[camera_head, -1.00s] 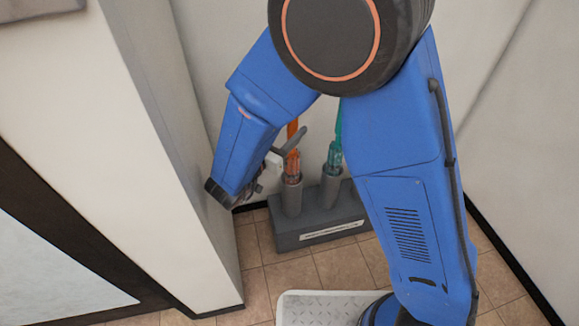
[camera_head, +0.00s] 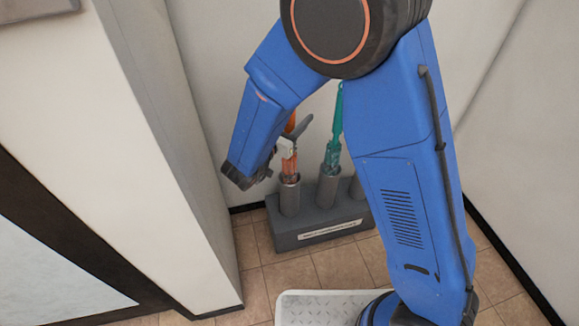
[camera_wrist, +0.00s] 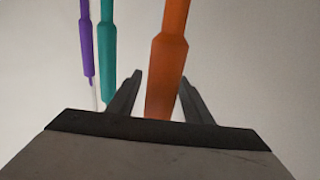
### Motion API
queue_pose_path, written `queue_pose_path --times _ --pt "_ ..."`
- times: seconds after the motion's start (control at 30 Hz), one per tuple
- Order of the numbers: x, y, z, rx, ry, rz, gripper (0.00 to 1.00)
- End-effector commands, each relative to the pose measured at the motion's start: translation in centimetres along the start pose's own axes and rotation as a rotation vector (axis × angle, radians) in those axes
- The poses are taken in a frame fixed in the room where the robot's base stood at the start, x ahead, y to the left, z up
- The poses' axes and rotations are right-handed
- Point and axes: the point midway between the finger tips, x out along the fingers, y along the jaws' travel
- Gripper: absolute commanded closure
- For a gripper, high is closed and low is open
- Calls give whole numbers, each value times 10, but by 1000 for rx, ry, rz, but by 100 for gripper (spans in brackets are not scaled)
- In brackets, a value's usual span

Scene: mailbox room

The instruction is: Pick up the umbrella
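An orange umbrella (camera_head: 290,166) stands upright in the left tube of a grey stand (camera_head: 318,224). It shows large in the wrist view (camera_wrist: 170,60). My gripper (camera_wrist: 160,78) is open, with one finger to each side of the orange umbrella as seen there. A gap shows on both sides, wider on the left. In the head view my gripper (camera_head: 291,142) is at the umbrella's upper part, above the tube, and partly hides it. I cannot tell how deep the umbrella sits between the fingers.
A teal umbrella (camera_head: 333,150) stands in the middle tube. A purple umbrella (camera_wrist: 86,40) shows farther left in the wrist view. A wall corner (camera_head: 190,170) is close to my arm's left. The back wall (camera_head: 225,90) is behind the stand. Tiled floor (camera_head: 290,275) lies in front.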

Motion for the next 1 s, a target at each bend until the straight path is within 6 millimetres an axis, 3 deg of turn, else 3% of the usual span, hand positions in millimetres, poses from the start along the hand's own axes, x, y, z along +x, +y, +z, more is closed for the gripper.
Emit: queue_pose_path --times 0.03,0.17,0.2,0.53,0.67,0.87,1.0 --pt "0 0 0 0 0 0 67" --pt "0 0 0 0 0 0 98" --pt "0 0 0 0 0 0 100" --pt "0 0 -2 1 1 0 100" --pt "0 0 -12 4 1 0 100" --pt "0 0 -46 7 1 0 100" --pt "0 1 -82 8 1 0 100"
